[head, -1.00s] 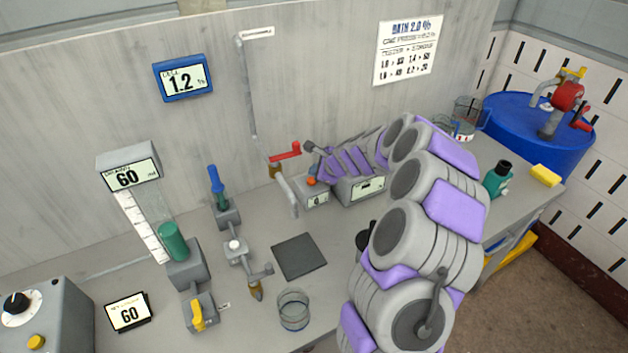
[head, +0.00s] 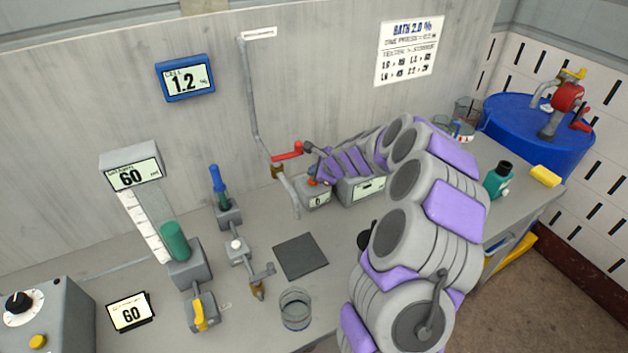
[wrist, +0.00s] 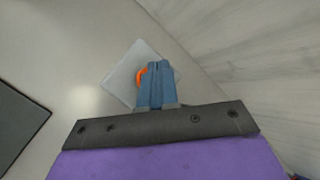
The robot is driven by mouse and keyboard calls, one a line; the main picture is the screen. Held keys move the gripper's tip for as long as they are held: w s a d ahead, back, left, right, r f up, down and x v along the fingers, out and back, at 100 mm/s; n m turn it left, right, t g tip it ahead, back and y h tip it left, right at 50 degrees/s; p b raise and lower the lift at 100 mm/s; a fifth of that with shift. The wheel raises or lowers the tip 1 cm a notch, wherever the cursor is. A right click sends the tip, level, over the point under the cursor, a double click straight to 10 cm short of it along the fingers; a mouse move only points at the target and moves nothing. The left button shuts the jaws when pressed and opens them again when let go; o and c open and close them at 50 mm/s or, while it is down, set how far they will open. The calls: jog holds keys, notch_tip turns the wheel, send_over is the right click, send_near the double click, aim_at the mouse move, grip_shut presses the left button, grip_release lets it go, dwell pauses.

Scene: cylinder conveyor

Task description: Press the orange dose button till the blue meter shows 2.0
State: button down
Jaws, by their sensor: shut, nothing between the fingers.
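The orange dose button (head: 312,183) sits on top of a small grey box (head: 316,200) at the foot of the back panel. The box has a small display that looks like 6. The blue meter (head: 185,78) on the panel reads 1.2. My gripper (head: 317,179) is over the button, with its fingers small and partly hidden in the head view. In the wrist view, its blue fingers (wrist: 157,68) are shut and empty. They cover part of the button, whose orange edge (wrist: 141,75) shows at their left; I cannot tell whether they touch it.
A red-handled valve (head: 288,153) and pipe stand just left of the box. A wider grey box (head: 366,190) is on its right, under my arm. A dark mat (head: 300,256) and glass beaker (head: 295,310) lie nearer. A poster (head: 408,50) reads BATH 2.0 %.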

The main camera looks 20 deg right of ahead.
jog(key=shift+a, duration=0.3)
jog(key=shift+d, duration=0.1)
jog(key=shift+d, duration=0.35)
jog(key=shift+a+f, duration=0.3)
jog(key=shift+a, duration=0.2)
jog(key=shift+d+f, duration=0.1)
jog(key=shift+d, duration=0.1)
